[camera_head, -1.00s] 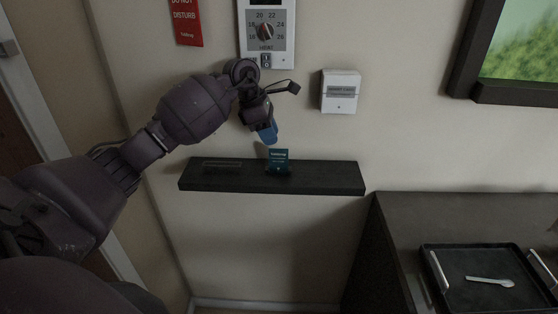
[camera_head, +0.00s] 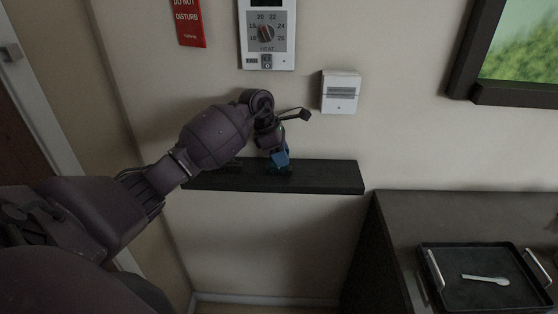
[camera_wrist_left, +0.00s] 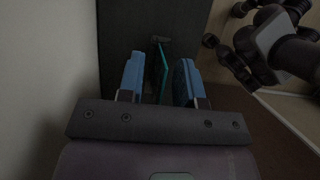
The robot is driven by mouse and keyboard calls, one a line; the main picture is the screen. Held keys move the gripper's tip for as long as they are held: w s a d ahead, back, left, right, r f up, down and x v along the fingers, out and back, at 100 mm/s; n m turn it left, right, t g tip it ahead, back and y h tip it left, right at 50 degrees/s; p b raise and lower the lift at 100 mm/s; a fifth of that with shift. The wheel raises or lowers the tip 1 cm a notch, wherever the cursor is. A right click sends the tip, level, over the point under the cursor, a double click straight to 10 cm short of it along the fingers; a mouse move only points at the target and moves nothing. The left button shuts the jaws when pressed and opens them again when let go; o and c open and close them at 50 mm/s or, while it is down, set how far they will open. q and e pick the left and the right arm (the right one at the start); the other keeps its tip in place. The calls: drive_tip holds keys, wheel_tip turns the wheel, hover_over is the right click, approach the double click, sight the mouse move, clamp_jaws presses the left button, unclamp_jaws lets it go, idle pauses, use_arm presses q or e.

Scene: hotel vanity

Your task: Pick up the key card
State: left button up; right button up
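The key card (camera_wrist_left: 164,72) is teal and stands upright on the dark wall shelf (camera_head: 325,176). In the left wrist view I see it nearly edge-on, between the blue fingers of my left gripper (camera_wrist_left: 160,82). The fingers stand apart, with a gap to the card on the left side; the right finger is close to it, and I cannot tell if they touch. In the head view my left gripper (camera_head: 280,160) reaches down to the shelf and mostly hides the card. My right gripper is not in view.
A white wall box (camera_head: 341,92), a thermostat (camera_head: 266,35) and a red door sign (camera_head: 188,22) are on the wall above the shelf. A black tray (camera_head: 452,290) with a white spoon (camera_head: 486,280) lies on the desk at the right. The shelf's right part is clear.

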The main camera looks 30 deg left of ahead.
use_arm(q)
clamp_jaws()
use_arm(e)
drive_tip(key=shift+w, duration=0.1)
use_arm(q)
drive_tip(key=shift+r, duration=0.1)
